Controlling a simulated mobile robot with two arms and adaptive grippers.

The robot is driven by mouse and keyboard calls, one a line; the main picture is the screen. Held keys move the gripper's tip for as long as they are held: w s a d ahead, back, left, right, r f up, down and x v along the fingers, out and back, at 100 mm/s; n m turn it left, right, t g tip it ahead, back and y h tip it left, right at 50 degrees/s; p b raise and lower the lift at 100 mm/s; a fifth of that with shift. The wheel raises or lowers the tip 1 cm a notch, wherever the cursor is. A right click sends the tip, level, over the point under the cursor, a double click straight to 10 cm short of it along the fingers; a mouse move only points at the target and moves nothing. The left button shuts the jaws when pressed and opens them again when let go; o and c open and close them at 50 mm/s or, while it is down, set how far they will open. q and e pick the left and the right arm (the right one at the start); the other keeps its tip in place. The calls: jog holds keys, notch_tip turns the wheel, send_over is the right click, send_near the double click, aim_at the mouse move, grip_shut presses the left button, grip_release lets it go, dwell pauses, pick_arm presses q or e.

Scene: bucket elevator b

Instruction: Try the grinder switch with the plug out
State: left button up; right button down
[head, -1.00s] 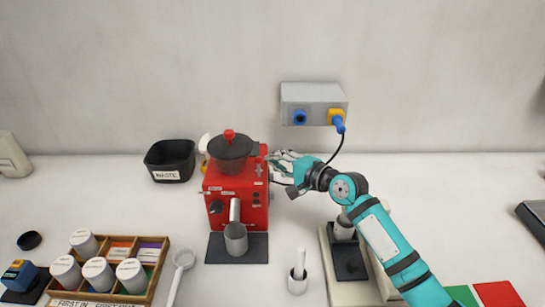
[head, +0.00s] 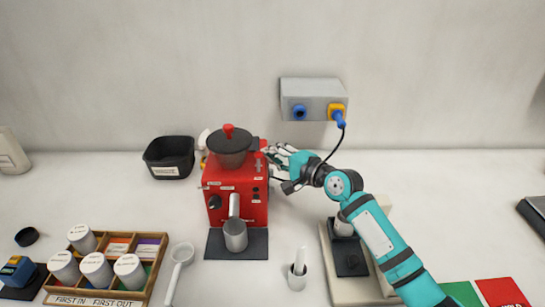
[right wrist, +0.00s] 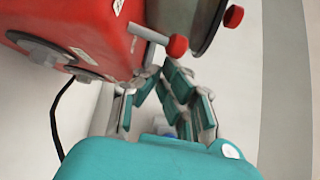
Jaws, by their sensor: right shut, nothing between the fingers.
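The red grinder (head: 238,200) stands upright against the back of the counter, with a dark hopper and red-knobbed lid. It fills the upper left of the right wrist view (right wrist: 80,30). A grey lever with a red knob (right wrist: 177,47) sticks out from its side there. My right gripper (head: 266,153) is at the grinder's upper right side, fingers shut and empty. In the right wrist view its fingertips (right wrist: 153,73) are close by the lever; I cannot tell whether they touch. The blue plug (head: 339,119) sits at the yellow socket (head: 336,109), with a black cable running down from it. My left gripper is out of view.
The grey outlet box (head: 302,90) also has a blue socket (head: 299,112). A black waste bin (head: 169,153) stands left of the grinder. A metal cup (head: 235,236) is in front of it. A wooden rack (head: 160,262) with white canisters is at lower left.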

jog(key=s+n+b, duration=0.1)
jog(key=b, duration=0.2)
jog(key=s+r+n+t+y+b, duration=0.1)
jog(key=b, duration=0.2)
jog(key=shift+s+t+y, duration=0.1)
jog(key=shift+t+y, duration=0.2)
dwell(0.5)
jog(key=shift+s, duration=0.2)
jog(key=shift+f, duration=0.15)
dwell(0.3)
